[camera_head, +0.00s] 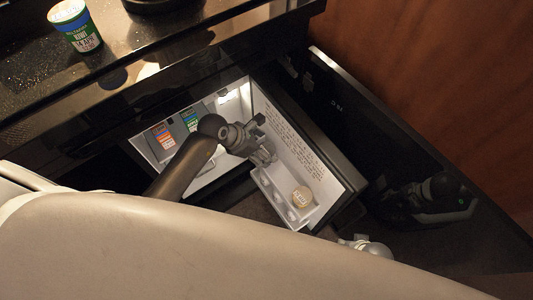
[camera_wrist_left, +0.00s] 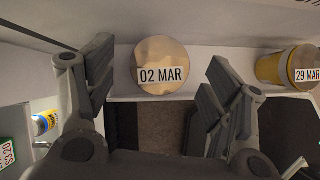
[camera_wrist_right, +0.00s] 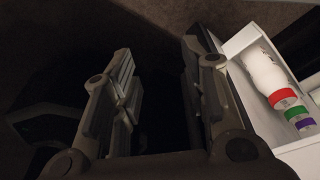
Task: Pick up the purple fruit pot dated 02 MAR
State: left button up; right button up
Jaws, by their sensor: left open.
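A pot with a round gold lid labelled 02 MAR (camera_wrist_left: 161,56) stands in the fridge door shelf, in the left wrist view. Its side is hidden, so I cannot see its colour. My left gripper (camera_head: 262,143) is open over the door shelf. In its wrist view the fingers (camera_wrist_left: 163,82) are apart on either side of the lid, with no visible contact. In the head view this pot is hidden by the gripper. My right gripper (camera_wrist_right: 160,90) is open and empty, beside the door shelf in its wrist view.
A yellow pot dated 29 MAR (camera_wrist_left: 290,68) stands to the right in the same shelf (camera_wrist_left: 215,75). The open minibar door (camera_head: 300,150) leans at right. Cartons (camera_head: 163,137) stand inside the minibar. A kiwi pot (camera_head: 76,27) stands on the dark counter (camera_head: 140,50).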

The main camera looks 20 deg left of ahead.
pick_arm(q)
jog(key=shift+w+d+f, duration=0.15)
jog(key=shift+f, duration=0.15)
jog(key=c, duration=1.2)
jog(key=shift+o, duration=0.2)
jog(key=shift+r, duration=0.1)
